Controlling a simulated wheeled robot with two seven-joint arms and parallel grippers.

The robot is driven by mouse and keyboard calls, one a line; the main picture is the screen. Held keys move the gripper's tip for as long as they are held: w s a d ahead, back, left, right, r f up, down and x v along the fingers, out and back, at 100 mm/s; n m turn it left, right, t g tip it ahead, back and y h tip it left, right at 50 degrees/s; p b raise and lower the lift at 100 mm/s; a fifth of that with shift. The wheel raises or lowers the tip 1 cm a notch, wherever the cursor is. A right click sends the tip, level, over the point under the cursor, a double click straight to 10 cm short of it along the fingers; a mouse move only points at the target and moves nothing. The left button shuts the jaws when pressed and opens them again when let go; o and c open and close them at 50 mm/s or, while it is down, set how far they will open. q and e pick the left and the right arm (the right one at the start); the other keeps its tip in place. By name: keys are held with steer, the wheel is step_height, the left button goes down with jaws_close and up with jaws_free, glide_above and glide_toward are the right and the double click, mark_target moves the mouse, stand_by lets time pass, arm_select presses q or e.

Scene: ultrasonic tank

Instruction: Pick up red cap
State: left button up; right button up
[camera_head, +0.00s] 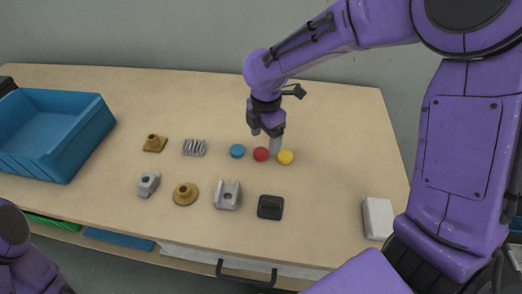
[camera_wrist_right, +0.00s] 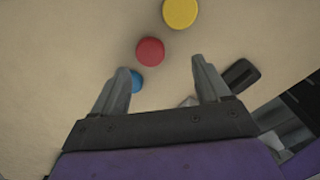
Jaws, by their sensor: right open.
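The red cap (camera_head: 261,154) lies on the table between a blue cap (camera_head: 237,151) and a yellow cap (camera_head: 285,157). My right gripper (camera_head: 268,141) points down just above and behind the red cap, apart from it. In the right wrist view, the right gripper (camera_wrist_right: 160,72) is open and empty, with the red cap (camera_wrist_right: 151,52) just beyond the gap between its fingertips. The yellow cap (camera_wrist_right: 181,12) is farther off, and the blue cap (camera_wrist_right: 136,80) is partly hidden by the left finger. My left arm shows at the lower left, but its gripper is out of view.
A blue bin (camera_head: 50,135) stands at the table's left. Brown and grey parts, such as a round flanged piece (camera_head: 185,194) and a grey bracket (camera_head: 228,195), lie left and in front. A black square part (camera_head: 270,207) and a white block (camera_head: 378,218) lie nearer the front right.

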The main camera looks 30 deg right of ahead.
mark_target(262, 151)
steer(key=f, duration=0.2)
steer(key=w+f, duration=0.1)
steer(key=f, duration=0.1)
steer(key=w+f, duration=0.1)
steer(key=f, duration=0.1)
steer(key=shift+a+f, duration=0.1)
steer(key=shift+a, duration=0.05)
steer(key=shift+s, duration=0.35)
steer(key=shift+w, duration=0.2)
steer(key=c, duration=1)
steer(key=shift+c, duration=0.5)
